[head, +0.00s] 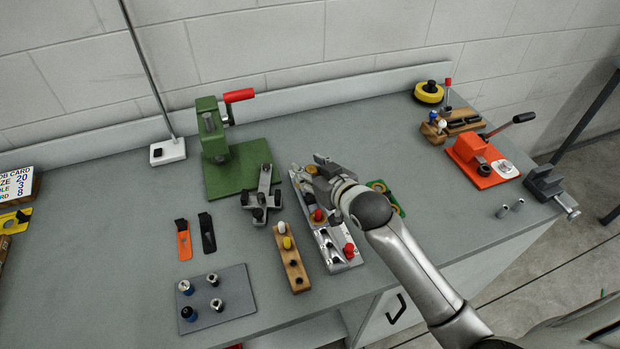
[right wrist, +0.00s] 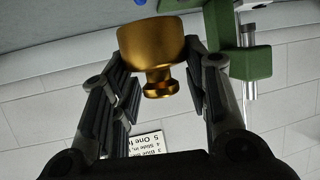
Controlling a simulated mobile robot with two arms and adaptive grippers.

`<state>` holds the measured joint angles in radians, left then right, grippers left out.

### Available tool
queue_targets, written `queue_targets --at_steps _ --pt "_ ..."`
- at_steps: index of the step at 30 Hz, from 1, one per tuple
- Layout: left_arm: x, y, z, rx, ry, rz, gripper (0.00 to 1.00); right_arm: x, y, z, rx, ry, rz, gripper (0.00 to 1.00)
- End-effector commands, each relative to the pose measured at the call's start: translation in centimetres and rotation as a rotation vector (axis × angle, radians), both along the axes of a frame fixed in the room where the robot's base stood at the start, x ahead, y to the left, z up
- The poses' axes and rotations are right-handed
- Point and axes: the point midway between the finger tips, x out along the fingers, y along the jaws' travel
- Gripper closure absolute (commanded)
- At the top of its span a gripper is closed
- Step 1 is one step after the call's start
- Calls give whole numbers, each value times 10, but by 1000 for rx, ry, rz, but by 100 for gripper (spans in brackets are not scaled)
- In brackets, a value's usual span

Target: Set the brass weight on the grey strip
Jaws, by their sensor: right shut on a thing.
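The brass weight (right wrist: 154,45), a wide cylinder with a small knob, sits between the fingers of my right gripper (right wrist: 160,88) in the right wrist view. In the head view the weight (head: 311,169) shows as a small gold spot at the tips of my right gripper (head: 316,168). The light grey strip (head: 325,238) runs below and beside the gripper, partly hidden by it, with a red knob (head: 349,250) at its near end. Whether the weight touches anything beneath it, I cannot tell. My left gripper is not in view.
A green press (head: 235,165) stands behind and left, a dark bracket (head: 262,195) beside the strip. A wooden block (head: 291,262) lies in front left of the strip. A green board (head: 390,195) is right of the gripper. The bench between there and the orange press (head: 472,160) is clear.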

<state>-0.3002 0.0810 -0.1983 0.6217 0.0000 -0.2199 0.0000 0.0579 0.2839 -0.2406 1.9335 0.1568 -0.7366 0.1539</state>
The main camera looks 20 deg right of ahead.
Motion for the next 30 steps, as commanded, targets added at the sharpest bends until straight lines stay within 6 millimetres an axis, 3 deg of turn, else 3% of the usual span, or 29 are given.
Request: queue_targets --at_steps 10,22,23,27,30 --pt "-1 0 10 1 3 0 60 6 2 -32 2 -4 1 100" --pt "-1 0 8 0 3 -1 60 5 2 -38 2 -5 1 100" --pt "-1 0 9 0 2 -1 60 5 2 -40 0 1 1 55" --pt "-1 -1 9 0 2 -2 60 5 2 -40 0 1 1 37" --pt "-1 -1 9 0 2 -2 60 5 2 -40 0 1 1 36"
